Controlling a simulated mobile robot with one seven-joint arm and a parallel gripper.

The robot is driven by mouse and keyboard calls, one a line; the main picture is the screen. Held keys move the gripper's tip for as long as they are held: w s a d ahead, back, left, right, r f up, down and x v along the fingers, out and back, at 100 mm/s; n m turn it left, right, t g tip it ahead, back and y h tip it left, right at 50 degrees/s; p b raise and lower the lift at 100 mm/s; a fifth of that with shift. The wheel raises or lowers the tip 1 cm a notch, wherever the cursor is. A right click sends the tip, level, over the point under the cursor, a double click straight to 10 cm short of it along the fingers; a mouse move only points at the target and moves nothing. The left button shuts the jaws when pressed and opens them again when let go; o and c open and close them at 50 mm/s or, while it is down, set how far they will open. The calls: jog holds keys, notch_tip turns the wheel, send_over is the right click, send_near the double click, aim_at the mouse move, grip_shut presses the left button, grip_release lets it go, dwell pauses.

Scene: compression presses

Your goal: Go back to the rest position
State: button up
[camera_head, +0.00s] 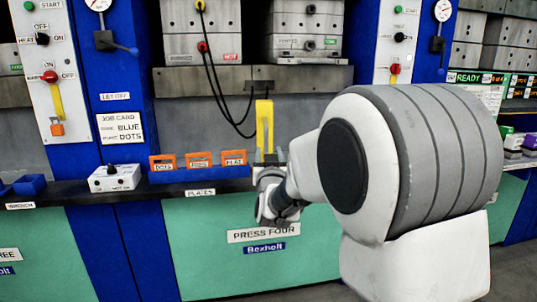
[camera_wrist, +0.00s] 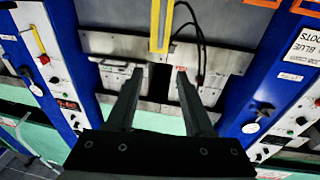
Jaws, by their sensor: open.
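My arm reaches across the right of the head view, and my gripper (camera_head: 268,160) is in front of the press marked PRESS FOUR (camera_head: 263,236), above the dark ledge. In the wrist view my gripper (camera_wrist: 157,72) has its two dark fingers apart with nothing held between them. A yellow upright handle (camera_head: 264,125) shows just above the gripper in the head view. In the wrist view the yellow handle (camera_wrist: 154,28) is beyond the fingertips, apart from them. My arm hides part of the press front and the ledge.
A blue rack of orange-framed plates (camera_head: 199,160) stands on the ledge left of my gripper, beside a white switch box (camera_head: 114,178). Blue columns (camera_head: 115,75) flank the press. Black cables (camera_head: 222,100) hang from the upper block. Grey floor (camera_head: 515,270) shows at lower right.

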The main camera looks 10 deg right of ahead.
jog(key=s+f+n+g+y, duration=0.1)
jog(key=s+f+g, duration=0.25)
jog(key=s, duration=0.95)
jog(key=s+f+g+y, duration=0.15)
jog(key=s+g, duration=0.35)
jog(key=s, duration=0.8)
jog(key=s+f+n+g, duration=0.1)
jog(key=s+f+g, duration=0.35)
jog(key=s, duration=0.95)
notch_tip(320, 180, up, 29)
jog(key=p, duration=2.8)
jog(key=shift+w+p, duration=0.2)
jog(key=shift+p, duration=0.1)
jog(key=shift+d, duration=0.1)
